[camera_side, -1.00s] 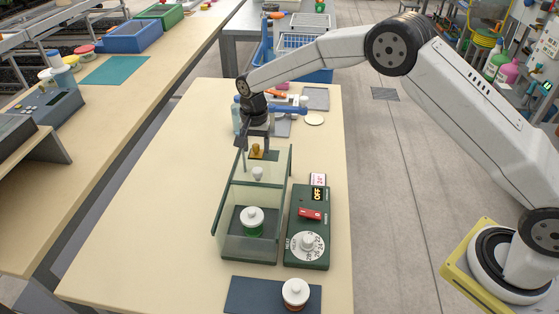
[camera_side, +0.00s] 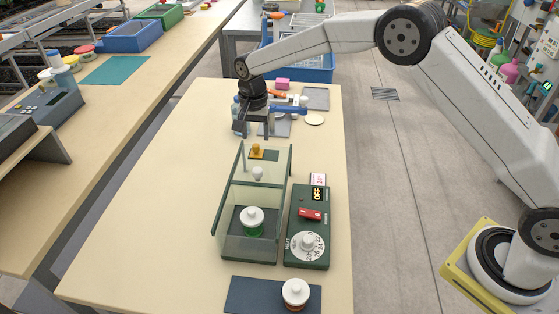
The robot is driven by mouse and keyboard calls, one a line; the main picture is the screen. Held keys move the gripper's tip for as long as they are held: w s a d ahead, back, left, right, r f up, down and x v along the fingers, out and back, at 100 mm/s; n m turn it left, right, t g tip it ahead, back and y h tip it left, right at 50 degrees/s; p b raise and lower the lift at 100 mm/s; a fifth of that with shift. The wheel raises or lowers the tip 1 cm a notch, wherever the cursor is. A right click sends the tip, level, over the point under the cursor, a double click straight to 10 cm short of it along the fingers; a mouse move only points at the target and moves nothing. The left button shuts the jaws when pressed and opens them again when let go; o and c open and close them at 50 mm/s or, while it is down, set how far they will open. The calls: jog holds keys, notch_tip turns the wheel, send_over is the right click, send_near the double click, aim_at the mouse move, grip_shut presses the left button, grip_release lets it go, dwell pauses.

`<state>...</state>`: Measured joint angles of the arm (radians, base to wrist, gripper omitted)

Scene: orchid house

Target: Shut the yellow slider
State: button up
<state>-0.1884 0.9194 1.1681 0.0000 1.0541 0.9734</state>
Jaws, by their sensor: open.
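The yellow slider (camera_side: 256,152) is a small yellow-orange knob at the far end of a glass-walled case (camera_side: 231,218). A dark patch shows just right of the slider; I cannot tell whether it is an opening. My gripper (camera_side: 257,133) hangs just above and beyond the slider, fingers pointing down and apart. It is open and empty, not touching the slider.
A white-lidded green jar (camera_side: 252,221) stands inside the case, with a pale knob (camera_side: 257,173) above it. A green control box (camera_side: 308,228) reading OFF stands to the right. Another lidded jar (camera_side: 295,292) sits on a dark mat (camera_side: 247,294) in front. Table left of the case is clear.

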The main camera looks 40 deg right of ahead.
jog(key=shift+r, duration=1.3)
jog(key=s+d+n+t, duration=0.1)
jog(key=s+d+n, duration=0.2)
jog(key=s, duration=0.6)
jog(key=s+d+n, duration=0.3)
jog(key=s+d, duration=0.1)
jog(key=s, duration=0.6)
jog(key=s+d+n+t, duration=0.1)
jog(key=s+d+n, duration=0.2)
jog(key=s, duration=0.7)
jog(key=shift+d+t, duration=0.3)
jog(key=shift+d, duration=0.15)
